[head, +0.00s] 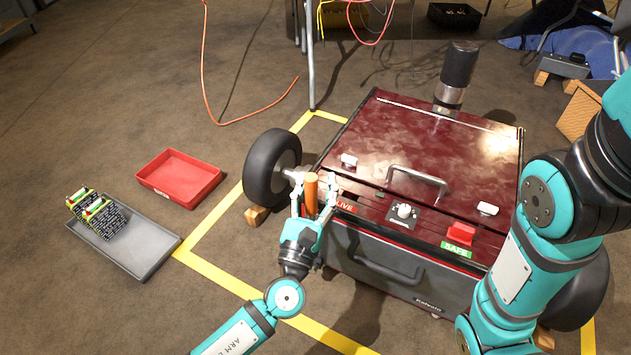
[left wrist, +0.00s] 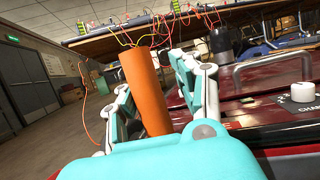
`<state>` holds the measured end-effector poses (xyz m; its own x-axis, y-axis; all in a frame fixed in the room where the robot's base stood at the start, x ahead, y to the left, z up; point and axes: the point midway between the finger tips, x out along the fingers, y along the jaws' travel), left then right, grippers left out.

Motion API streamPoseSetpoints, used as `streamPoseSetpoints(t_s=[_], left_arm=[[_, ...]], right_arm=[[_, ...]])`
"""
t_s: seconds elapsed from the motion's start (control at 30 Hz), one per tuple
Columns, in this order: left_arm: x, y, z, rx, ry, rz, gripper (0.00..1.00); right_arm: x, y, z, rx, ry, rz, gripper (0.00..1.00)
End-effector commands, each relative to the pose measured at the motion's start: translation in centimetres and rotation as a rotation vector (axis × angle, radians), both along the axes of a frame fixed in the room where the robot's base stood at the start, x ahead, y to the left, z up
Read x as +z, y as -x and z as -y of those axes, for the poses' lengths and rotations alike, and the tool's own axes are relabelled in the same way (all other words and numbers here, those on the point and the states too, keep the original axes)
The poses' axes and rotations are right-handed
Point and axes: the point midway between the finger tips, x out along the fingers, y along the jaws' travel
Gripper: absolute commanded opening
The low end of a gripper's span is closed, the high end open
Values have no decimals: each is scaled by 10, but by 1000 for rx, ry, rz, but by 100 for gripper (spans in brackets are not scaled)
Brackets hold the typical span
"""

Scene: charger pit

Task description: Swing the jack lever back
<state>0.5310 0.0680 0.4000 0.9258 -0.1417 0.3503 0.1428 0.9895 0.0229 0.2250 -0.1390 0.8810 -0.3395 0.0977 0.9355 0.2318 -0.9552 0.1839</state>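The jack lever shows as an upright orange handle (head: 311,193) at the near left corner of the dark red cart (head: 390,135), beside the left wheel. My left gripper (head: 313,195) is at the handle, with one finger on each side of it. In the left wrist view the orange handle (left wrist: 146,92) stands between the fingers, tilted slightly. A gap shows between the handle and the right finger, so the gripper looks open around it. The handle's lower end is hidden behind the gripper. My right arm is at the right; its gripper is out of view.
A red tray (head: 180,177) and a grey tray (head: 116,247) with circuit boards lie on the floor at left. Yellow tape (head: 216,273) marks the floor.

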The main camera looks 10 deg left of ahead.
Motion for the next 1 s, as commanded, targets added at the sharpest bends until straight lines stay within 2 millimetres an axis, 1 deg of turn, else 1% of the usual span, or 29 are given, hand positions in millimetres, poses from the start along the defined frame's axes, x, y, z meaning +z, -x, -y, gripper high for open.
streamPoseSetpoints(t_s=[0.03,0.1,0.37,0.47,0.57,0.67,0.9,1.0], left_arm=[[-1,0,0,-1,0,-3,39],[-1,0,0,1,0,-1,48],[1,0,-2,5,1,2,48],[-1,4,-3,5,1,1,48],[-7,16,-4,2,-1,-3,48],[-13,35,-5,-1,0,-4,48],[-12,94,-14,0,0,-4,48],[-12,114,-18,1,0,-3,48]], right_arm=[[0,0,0,0,1,1,40],[0,1,0,0,0,2,40],[0,1,0,0,0,1,40],[0,0,1,0,-1,0,40],[0,0,1,0,-1,0,40],[0,0,0,0,-1,0,40],[0,0,0,0,-1,-1,40],[0,0,0,0,-1,-1,40]])
